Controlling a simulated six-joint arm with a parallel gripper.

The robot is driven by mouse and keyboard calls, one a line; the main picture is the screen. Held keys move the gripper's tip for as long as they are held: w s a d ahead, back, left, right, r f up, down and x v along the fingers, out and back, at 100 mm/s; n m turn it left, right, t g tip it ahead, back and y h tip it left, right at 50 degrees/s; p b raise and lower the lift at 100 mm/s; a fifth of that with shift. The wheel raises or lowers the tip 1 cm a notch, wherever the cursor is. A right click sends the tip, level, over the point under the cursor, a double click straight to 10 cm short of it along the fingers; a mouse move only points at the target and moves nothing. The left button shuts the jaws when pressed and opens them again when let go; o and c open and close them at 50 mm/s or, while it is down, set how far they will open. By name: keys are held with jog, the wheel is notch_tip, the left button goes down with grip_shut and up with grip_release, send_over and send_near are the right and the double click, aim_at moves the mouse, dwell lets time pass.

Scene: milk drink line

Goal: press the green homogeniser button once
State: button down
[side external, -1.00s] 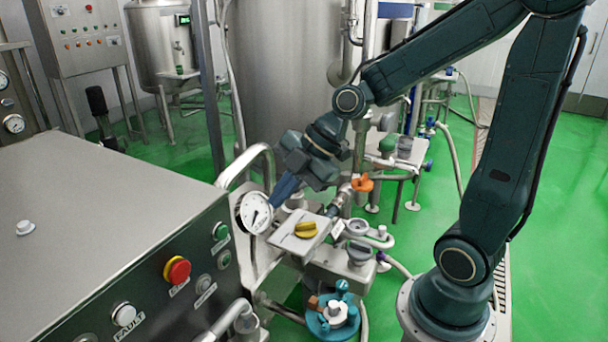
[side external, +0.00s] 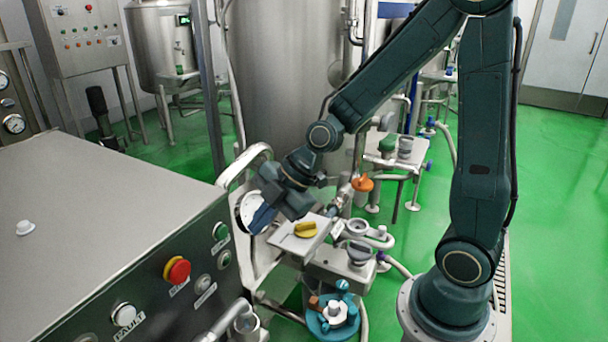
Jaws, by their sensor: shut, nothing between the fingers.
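The green button (side external: 220,231) sits at the upper right of the dark front panel on the steel machine. My gripper (side external: 257,224) is shut and empty, with its fingers pointing down and left. In the picture it lies a short way to the right of the green button, apart from it. The button is in full view and nothing covers it. How far the fingertips stand from the panel in depth I cannot tell.
The same panel carries a red mushroom button (side external: 177,269) and a white FAULT lamp (side external: 123,314). A round white gauge (side external: 243,206) stands behind my gripper, partly hidden. A yellow knob (side external: 305,230) lies right of it. The machine's steel top (side external: 90,210) is mostly clear.

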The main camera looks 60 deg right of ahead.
aim_at(222, 233)
jog(key=w+a+f, duration=0.1)
jog(key=w+f, duration=0.1)
jog(key=w, duration=0.3)
jog(key=shift+w+f, duration=0.2)
jog(key=shift+f, duration=0.05)
dwell(0.4)
